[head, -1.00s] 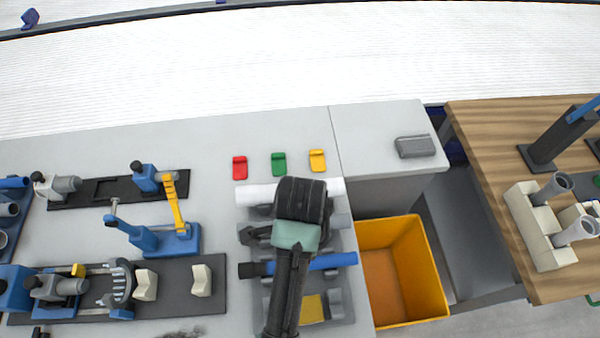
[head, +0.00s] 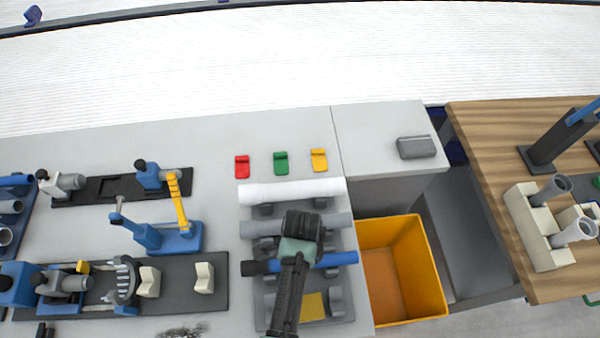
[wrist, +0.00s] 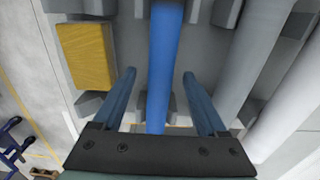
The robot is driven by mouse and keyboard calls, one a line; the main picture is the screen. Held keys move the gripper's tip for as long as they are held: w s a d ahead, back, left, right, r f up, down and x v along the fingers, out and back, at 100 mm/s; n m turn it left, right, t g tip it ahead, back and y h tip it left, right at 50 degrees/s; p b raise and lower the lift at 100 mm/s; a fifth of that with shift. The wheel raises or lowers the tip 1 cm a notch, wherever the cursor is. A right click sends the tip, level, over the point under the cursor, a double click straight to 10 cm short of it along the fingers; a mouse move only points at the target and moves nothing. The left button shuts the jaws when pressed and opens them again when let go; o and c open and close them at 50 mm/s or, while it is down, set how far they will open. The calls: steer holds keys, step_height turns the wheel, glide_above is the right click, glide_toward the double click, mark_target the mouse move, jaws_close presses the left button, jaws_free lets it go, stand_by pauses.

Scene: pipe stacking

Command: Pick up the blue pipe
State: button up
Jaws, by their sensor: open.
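The blue pipe (head: 338,259), with a black end at its left, lies across a grey rack (head: 344,309) on the grey table. My gripper (wrist: 158,78) is open and above the rack. In the head view my wrist covers the middle of the pipe and hides the fingertips. In the wrist view the blue pipe (wrist: 165,60) runs between my two fingers, with a gap on each side. I cannot tell how far the fingertips are above it. The gripper holds nothing.
A white pipe (head: 290,191) and a grey pipe (head: 338,224) lie in the same rack, farther back. A yellow block (wrist: 85,55) sits beside the blue pipe. An orange bin (head: 430,270) stands right of the rack. Blue-grey fixtures (head: 176,238) fill the left.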

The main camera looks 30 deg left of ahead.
steer(key=shift+f, duration=0.2)
jaws_close()
stand_by(0.3)
